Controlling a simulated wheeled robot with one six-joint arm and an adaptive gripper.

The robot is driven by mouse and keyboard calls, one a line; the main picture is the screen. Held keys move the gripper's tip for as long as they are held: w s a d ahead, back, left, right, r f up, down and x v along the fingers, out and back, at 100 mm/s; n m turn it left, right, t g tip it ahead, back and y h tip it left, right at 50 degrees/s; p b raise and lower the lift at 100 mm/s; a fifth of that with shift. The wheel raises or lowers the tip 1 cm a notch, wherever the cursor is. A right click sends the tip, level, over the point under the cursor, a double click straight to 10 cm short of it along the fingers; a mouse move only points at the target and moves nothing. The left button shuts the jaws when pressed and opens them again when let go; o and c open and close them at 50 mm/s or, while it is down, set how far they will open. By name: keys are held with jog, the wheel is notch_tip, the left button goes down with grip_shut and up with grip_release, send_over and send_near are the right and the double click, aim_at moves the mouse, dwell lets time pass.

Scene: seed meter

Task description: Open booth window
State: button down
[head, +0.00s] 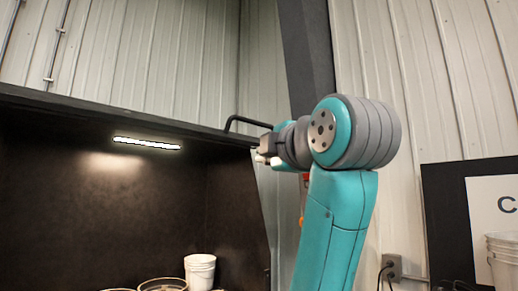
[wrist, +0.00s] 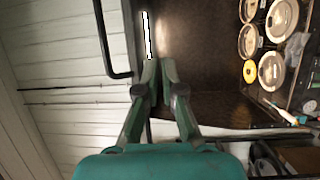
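The booth (head: 100,205) stands at the left of the head view, with a dark interior and a black top edge. A bent black handle bar (head: 247,121) rises from that edge near its right end. In the wrist view the bar (wrist: 105,40) lies left of my fingers, against the pale wall. My gripper (head: 262,158) is just below and right of the bar, apart from it. In the wrist view my gripper (wrist: 159,68) has its fingertips close together, with nothing seen held. Whether they fully meet is unclear. I cannot make out a separate window pane.
A lit strip (head: 147,143) is inside the booth. Round containers (wrist: 271,70) show at the wrist view's upper right. A dark post (head: 306,55) and ribbed wall are behind my arm; a sign board (head: 495,215) is at right.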

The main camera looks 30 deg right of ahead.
jog(key=s+d+r+m+t+y, duration=0.1)
jog(key=s+r+m+y, duration=0.6)
jog(key=m, duration=0.6)
jog(key=w+a+f, duration=0.1)
jog(key=w+a, duration=0.2)
jog(key=w, duration=0.9)
jog(key=shift+w+f+y, duration=0.2)
jog(key=shift+f+y, duration=0.1)
jog(key=shift+f, duration=0.1)
jog(key=shift+a, duration=0.1)
notch_tip(320, 180, down, 9)
jog(key=w+t, duration=0.1)
jog(key=w, duration=0.1)
jog(key=shift+w+a+f+t+y, duration=0.2)
jog(key=shift+w+a+t+y, duration=0.1)
jog(key=shift+a+t, duration=0.1)
jog(key=shift+r, duration=0.1)
